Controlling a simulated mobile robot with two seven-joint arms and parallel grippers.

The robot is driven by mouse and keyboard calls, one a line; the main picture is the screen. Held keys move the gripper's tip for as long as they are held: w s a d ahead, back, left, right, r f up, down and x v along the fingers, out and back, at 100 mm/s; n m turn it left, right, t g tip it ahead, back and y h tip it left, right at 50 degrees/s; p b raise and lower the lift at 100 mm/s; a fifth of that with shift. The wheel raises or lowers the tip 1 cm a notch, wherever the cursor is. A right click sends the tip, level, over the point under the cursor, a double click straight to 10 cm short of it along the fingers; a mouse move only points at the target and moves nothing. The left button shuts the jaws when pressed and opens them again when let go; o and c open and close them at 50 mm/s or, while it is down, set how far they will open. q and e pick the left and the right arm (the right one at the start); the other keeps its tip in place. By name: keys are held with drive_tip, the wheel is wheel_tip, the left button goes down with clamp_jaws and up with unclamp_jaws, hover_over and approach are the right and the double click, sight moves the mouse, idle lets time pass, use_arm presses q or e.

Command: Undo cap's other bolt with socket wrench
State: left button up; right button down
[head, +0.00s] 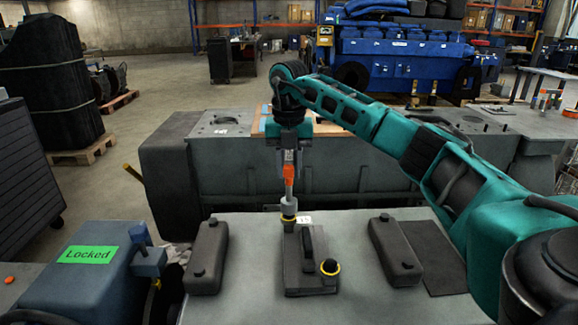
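A dark grey cap (308,262) with a raised handle lies on the light grey table in the middle of the head view. My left gripper is not in view.
Dark blocks with knobs lie left (208,257) and right (396,250) of the cap. A dark mat (436,257) lies at the right. A blue-grey housing (75,283) with a green "Locked" sign (87,254) stands front left. A large grey block stands behind the table.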

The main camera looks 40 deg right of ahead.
drive_tip(key=m, duration=0.5)
drive_tip(key=shift+m, duration=0.3)
drive_tip(key=m, duration=0.5)
drive_tip(key=shift+m, duration=0.3)
drive_tip(key=shift+a, duration=0.1)
drive_tip(key=shift+f, duration=0.1)
idle(0.4)
drive_tip(key=shift+f, duration=0.55)
drive_tip(key=n, duration=0.3)
